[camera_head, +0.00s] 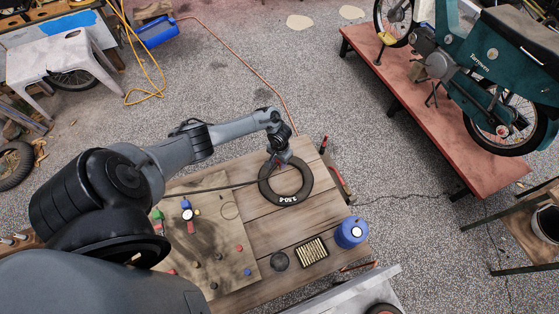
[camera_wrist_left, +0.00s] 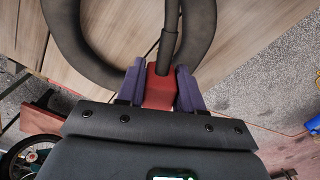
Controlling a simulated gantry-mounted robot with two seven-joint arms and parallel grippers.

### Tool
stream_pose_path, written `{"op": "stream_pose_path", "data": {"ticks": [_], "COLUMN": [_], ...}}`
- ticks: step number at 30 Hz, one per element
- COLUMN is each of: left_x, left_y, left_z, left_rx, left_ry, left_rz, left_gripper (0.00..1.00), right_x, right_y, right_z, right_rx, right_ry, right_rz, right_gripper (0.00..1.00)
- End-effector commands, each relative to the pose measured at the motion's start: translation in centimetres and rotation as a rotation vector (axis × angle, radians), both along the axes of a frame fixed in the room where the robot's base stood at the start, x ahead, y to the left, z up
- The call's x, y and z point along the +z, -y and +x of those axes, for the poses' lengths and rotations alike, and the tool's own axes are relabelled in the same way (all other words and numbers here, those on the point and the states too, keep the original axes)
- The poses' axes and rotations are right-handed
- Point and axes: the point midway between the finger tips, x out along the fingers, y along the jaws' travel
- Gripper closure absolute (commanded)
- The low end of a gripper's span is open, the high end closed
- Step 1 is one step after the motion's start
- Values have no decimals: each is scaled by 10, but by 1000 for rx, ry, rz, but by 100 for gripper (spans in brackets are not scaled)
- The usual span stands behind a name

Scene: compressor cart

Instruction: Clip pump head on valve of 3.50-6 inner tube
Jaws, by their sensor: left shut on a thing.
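The black inner tube (camera_head: 290,200), with pale lettering, lies as a ring on the wooden table. My left gripper (camera_head: 279,163) is over the tube's far rim. In the left wrist view my left gripper's two purple fingers are shut on the red pump head (camera_wrist_left: 159,90). A black hose (camera_wrist_left: 170,40) runs up from the pump head in that view. The inner tube (camera_wrist_left: 68,45) curves around beside it. The valve is hidden, so I cannot tell whether the pump head is on it. My right gripper is not in view.
The wooden table (camera_head: 327,210) holds a blue canister (camera_head: 350,232), a box of small brass-coloured items (camera_head: 312,251), a dark round lid (camera_head: 279,261) and a board (camera_head: 226,250) with small coloured parts. A red-handled tool lies at the right edge. A moped stands on a red platform beyond.

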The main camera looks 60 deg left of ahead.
Motion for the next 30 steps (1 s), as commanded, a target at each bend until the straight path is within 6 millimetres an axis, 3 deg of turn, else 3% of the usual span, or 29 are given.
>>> {"op": "stream_pose_path", "data": {"ticks": [30], "left_x": [-22], "left_y": [0], "left_z": [0], "left_rx": [0], "left_ry": [0], "left_rz": [0], "left_gripper": [88], "right_x": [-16], "right_y": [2], "right_z": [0], "right_rx": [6], "right_ry": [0], "right_rz": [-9], "right_gripper": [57]}}
